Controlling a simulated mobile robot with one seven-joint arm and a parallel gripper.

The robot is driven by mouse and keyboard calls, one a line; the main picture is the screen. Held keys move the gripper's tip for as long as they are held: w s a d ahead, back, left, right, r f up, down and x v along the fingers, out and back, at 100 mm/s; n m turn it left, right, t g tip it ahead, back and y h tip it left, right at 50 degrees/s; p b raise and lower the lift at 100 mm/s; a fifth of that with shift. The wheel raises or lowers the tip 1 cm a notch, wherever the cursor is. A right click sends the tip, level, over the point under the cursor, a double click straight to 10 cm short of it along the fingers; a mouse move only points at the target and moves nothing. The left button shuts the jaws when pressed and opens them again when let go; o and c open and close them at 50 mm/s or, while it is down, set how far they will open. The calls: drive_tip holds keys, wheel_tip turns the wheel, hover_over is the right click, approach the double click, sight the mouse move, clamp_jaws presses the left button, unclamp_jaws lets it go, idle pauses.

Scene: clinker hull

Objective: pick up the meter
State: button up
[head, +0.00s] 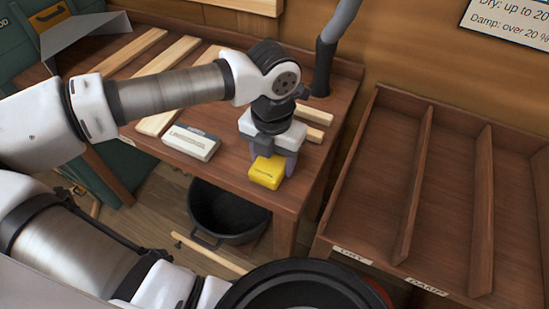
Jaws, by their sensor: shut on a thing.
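The meter, a small yellow block-shaped device (267,172), is at the front right part of the wooden bench in the head view. My gripper (273,158) points down over it and is shut on it, with the grey fingers at its sides. The fingers hide part of its far side. I cannot tell whether its underside touches the bench top.
A white and grey box (191,141) lies left of the meter. Several pale wooden strips (172,57) lie on the bench (228,176). A dark bucket (226,212) stands below. A divided wooden tray (386,143) with labelled front is at right. A grey post rises behind my gripper.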

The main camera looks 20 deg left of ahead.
sight(272, 158)
wheel_tip(272, 158, up, 10)
drive_tip(key=p, duration=0.5)
drive_tip(key=shift+w+a, duration=0.1)
drive_tip(key=shift+a, duration=0.05)
